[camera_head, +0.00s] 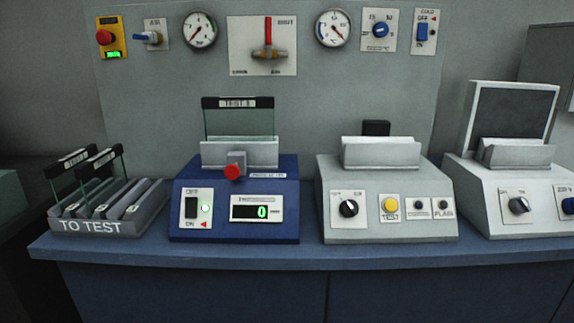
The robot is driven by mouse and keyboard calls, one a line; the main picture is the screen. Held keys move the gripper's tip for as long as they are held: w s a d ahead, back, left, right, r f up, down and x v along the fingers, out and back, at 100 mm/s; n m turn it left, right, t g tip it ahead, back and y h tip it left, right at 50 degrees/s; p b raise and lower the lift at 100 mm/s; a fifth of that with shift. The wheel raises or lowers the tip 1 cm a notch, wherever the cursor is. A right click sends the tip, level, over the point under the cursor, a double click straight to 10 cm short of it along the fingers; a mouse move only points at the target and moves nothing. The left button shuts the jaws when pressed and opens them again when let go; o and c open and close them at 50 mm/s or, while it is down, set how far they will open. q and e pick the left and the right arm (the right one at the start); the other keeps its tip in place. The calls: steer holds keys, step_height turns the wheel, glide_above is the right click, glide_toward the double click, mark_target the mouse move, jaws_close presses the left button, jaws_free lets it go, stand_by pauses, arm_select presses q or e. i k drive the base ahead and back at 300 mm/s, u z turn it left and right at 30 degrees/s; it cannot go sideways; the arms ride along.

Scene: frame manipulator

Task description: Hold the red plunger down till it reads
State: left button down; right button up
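The red plunger (232,172) sticks out from a grey block at the front of the blue tester (236,222). The tester's display (258,211) reads a green 0. A framed glass plate (238,118) with a black top bar reading "TEST" and one more character stands upright in the tester's grey holder (262,153). Neither of my grippers shows in the head view.
A "TO TEST" rack (92,227) holds more framed plates at the left. A white tester (388,229) with a yellow button (390,205) and another with a dark screen (512,110) stand to the right. Gauges and switches line the wall panel. The bench's front edge (310,256) is clear.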

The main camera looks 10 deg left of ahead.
mark_target(232, 171)
steer(key=k, duration=0.5)
steer(key=z, duration=0.85)
steer(key=i, duration=0.75)
steer(key=u, duration=0.8)
